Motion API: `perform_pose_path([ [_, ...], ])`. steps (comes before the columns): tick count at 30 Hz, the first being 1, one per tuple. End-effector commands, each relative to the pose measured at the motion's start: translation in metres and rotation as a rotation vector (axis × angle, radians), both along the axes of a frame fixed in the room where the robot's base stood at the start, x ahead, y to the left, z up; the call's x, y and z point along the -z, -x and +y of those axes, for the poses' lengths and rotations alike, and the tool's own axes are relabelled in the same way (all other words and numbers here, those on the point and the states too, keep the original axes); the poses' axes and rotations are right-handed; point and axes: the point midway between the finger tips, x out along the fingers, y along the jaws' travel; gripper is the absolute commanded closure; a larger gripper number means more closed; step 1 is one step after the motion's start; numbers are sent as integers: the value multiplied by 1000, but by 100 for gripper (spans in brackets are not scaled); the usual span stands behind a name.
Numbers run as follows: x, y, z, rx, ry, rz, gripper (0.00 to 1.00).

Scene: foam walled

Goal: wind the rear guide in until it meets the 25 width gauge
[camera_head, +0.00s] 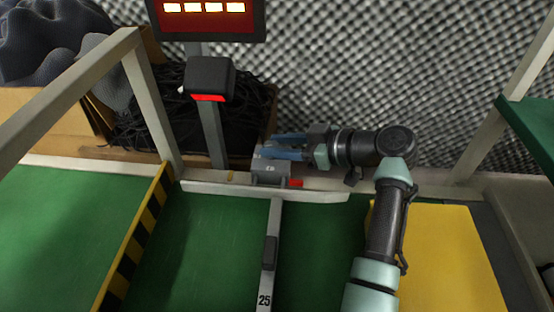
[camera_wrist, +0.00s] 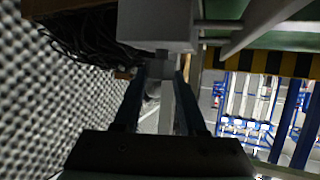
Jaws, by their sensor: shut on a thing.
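The rear guide is a pale bar (camera_head: 325,195) lying across the back of the green table. A grey housing (camera_head: 270,175) stands on its middle, and a grey block shows at the top of the wrist view (camera_wrist: 158,25). The 25 width gauge is a grey strip (camera_head: 272,225) with a dark grip, running from the front edge toward the guide. Its far end appears at the guide's front edge; I cannot tell whether they touch. My gripper (camera_head: 267,146) is at the housing, its fingers (camera_wrist: 161,75) shut on a small grey part under the block. The fingers mostly hide that part.
A black-and-yellow striped rail (camera_head: 135,240) edges the green surface on the left. A yellow panel (camera_head: 440,255) lies on the right. A post with a red-lit box (camera_head: 210,78) and a red display (camera_head: 207,18) rise behind. Dark cables (camera_head: 160,125) fill a box back left.

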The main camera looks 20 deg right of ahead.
Motion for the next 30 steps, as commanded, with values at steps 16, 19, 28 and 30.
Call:
perform_pose_path([
  [16, 3, -3, -2, -240, 1, 4, 100],
  [19, 2, -3, -2, -255, 1, 5, 100],
  [28, 1, -3, -1, -266, 3, 5, 100],
  [30, 1, -3, -1, -266, 3, 5, 100],
])
